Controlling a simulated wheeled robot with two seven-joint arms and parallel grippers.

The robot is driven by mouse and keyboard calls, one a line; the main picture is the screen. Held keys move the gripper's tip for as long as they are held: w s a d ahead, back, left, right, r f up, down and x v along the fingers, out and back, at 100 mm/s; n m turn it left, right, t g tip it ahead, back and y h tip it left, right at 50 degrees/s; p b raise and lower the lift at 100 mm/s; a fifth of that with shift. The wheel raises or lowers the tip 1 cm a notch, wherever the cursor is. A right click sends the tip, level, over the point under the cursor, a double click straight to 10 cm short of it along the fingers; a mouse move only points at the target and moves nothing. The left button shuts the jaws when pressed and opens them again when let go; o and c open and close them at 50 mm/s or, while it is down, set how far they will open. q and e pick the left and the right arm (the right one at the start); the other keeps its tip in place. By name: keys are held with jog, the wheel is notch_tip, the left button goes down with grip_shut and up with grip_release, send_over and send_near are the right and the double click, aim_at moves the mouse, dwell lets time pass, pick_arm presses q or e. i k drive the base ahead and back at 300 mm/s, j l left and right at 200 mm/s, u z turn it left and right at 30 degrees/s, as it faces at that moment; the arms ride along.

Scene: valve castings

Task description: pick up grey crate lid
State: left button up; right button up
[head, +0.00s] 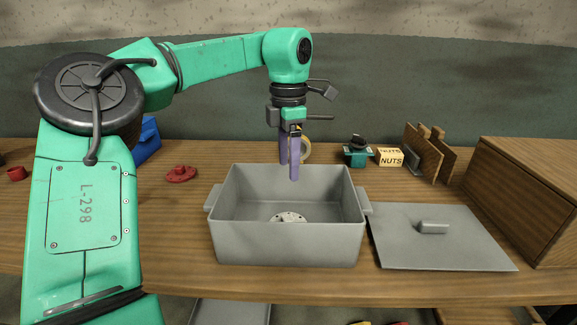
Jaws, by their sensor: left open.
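The grey crate lid (465,245) lies flat on the table, just right of the grey crate (287,243), with its small raised handle (433,227) facing up. The crate is open at the top. A pale round part (288,217) lies on its floor, partly hidden by the front wall. My right gripper is not in view.
A wooden cabinet (520,195) stands close to the lid's right. Behind the lid are a box marked NUTS (390,157), a teal and black object (357,152) and upright wooden dividers (430,155). A tape roll (306,150) stands behind the crate. A red part (181,174) lies left.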

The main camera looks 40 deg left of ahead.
aim_at(406, 236)
jog(key=k+l, duration=1.2)
jog(key=l, duration=0.15)
